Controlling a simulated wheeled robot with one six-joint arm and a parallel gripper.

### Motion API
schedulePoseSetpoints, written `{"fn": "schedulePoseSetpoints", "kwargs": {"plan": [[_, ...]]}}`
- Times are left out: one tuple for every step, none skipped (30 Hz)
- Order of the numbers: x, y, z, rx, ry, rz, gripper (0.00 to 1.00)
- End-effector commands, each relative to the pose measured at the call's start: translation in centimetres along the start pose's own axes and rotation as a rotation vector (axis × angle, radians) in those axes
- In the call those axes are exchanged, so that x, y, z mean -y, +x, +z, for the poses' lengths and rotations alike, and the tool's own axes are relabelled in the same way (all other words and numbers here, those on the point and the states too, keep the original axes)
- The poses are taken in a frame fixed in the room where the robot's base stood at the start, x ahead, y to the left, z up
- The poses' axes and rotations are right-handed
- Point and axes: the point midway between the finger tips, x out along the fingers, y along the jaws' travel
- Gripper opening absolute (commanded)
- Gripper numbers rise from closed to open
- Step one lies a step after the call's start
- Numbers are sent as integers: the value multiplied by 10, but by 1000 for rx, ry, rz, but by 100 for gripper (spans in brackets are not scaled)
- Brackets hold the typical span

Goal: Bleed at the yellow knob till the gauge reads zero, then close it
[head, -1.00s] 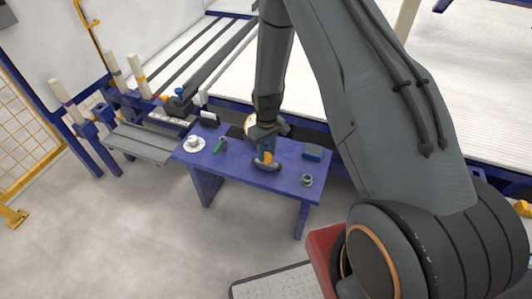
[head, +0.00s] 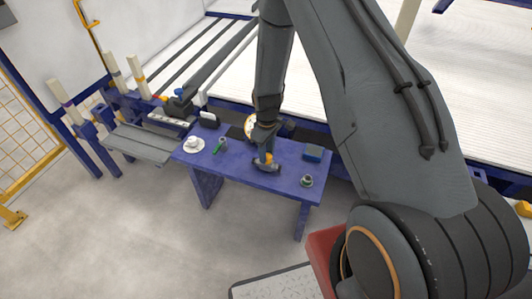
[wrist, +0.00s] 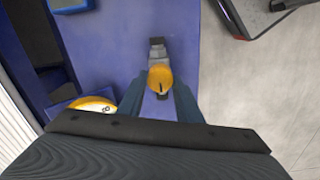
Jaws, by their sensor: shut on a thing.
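The yellow knob (wrist: 160,76) sits on a small grey fitting on the blue table, between the fingers of my gripper (wrist: 160,92) in the wrist view. My gripper is shut on the knob. A dark mark runs across the knob's near part. In the head view my gripper (head: 266,153) is low over the table, and its fingers hide most of the knob. The gauge (wrist: 93,104) has a yellow rim and a white face; the wrist view shows only its upper part. In the head view the gauge (head: 249,126) is partly behind my arm. Its needle cannot be read.
On the blue table (head: 233,167) stand a white cup on a saucer (head: 194,144), a green-handled item (head: 218,147), a dark blue box (head: 312,152) and a small round fitting (head: 307,181). A machine bed lies behind. Open floor lies in front.

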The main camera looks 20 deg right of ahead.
Motion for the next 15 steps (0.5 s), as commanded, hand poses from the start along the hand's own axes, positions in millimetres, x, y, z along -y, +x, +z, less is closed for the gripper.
{"fn": "schedulePoseSetpoints", "kwargs": {"plan": [[-2,-1,-2,-4,-1,4,9],[-2,-1,-2,-4,-1,4,9],[-2,-1,-2,-4,-1,4,9],[-2,-1,-2,-4,-1,4,33],[-2,-1,-2,-4,-1,4,38],[-2,-1,-1,-4,-1,4,45],[-2,-1,-1,-3,-1,3,50],[-2,-1,-1,-3,-1,3,50],[-1,-1,-1,-3,-1,3,50],[-1,-1,-1,-2,-1,2,50],[-1,-1,-1,-2,-1,2,50],[-1,-1,-1,-2,-1,2,50],[-1,-1,-1,-2,-1,2,50],[-1,-1,-1,-2,-1,2,50],[0,-1,-1,-1,-1,2,50]]}}
